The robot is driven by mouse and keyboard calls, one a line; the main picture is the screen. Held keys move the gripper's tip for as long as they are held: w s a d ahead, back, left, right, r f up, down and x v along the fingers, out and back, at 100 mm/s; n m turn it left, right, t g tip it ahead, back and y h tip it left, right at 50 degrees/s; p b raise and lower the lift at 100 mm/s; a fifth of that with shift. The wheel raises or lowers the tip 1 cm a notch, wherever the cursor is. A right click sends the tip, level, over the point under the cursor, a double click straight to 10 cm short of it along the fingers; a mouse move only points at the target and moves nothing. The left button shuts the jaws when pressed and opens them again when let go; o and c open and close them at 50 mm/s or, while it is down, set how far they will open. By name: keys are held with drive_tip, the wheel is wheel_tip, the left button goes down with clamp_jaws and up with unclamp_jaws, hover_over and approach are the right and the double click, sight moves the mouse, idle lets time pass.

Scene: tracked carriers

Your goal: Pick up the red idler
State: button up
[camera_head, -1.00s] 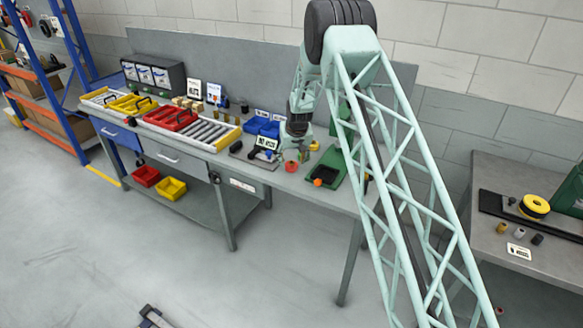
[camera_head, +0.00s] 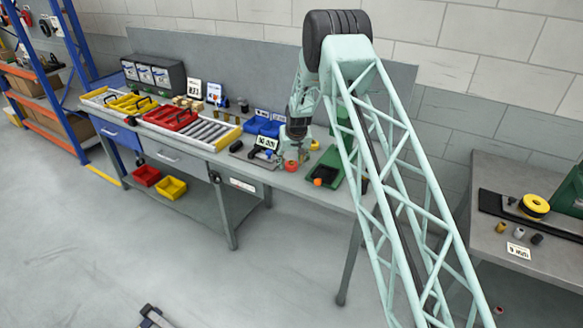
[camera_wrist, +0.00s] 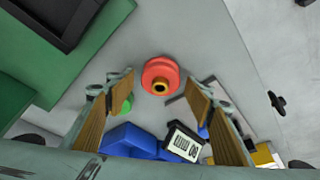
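The red idler (camera_wrist: 160,76) is a round red piece with a yellow-rimmed dark hole. In the wrist view it sits on the grey bench top, ahead of and between my fingertips. It also shows in the head view (camera_head: 291,166) on the bench, just below my gripper (camera_head: 300,152). In the wrist view my gripper (camera_wrist: 162,88) is open, with a finger on each side and a wide gap between them. Nothing is held. The fingertips appear apart from the idler.
A green tray (camera_head: 327,172) holding an orange piece (camera_head: 318,182) lies right of the idler. Blue bins (camera_wrist: 140,141) and a label card (camera_wrist: 183,141) are close by. A roller conveyor with red (camera_head: 170,118) and yellow carriers runs along the bench to the left.

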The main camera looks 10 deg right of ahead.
drive_tip(key=c, duration=1)
drive_tip(key=shift+r, duration=0.1)
drive_tip(key=shift+r+b, duration=0.3)
drive_tip(key=shift+r, duration=4.6)
